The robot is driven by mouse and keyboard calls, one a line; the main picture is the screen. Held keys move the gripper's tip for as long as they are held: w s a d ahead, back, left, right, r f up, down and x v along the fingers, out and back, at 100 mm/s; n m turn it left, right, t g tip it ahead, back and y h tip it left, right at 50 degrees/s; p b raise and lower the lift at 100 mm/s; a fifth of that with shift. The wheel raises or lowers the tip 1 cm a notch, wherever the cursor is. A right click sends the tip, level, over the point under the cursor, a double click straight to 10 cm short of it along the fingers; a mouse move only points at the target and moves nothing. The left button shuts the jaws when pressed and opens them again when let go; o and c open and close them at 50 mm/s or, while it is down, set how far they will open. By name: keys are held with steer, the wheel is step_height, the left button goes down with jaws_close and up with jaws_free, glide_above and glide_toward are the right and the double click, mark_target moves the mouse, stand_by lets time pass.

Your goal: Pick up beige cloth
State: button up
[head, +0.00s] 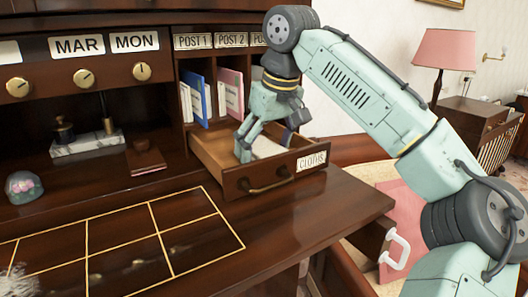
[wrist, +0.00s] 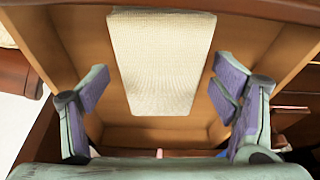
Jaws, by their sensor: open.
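The beige cloth (wrist: 160,62) lies flat as a folded rectangle on the floor of an open wooden drawer (head: 234,182). In the head view only part of the cloth (head: 268,148) shows, pale behind my gripper. The drawer carries a label reading CLOTHS and a curved handle. My gripper (head: 268,145) reaches down into the drawer from above. In the wrist view my gripper (wrist: 160,85) is open, with one finger on each side of the cloth and apart from it. Nothing is between the fingertips except the view of the cloth below.
The drawer walls (wrist: 45,50) stand close around the fingers. Postal slots with a blue folder (head: 197,95) and a pink folder (head: 231,95) stand behind the drawer. A glass paperweight (head: 24,187) sits far left. The gold-lined desktop (head: 115,245) is mostly clear.

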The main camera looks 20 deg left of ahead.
steer(key=shift+f, duration=0.1)
steer(key=c, duration=1.2)
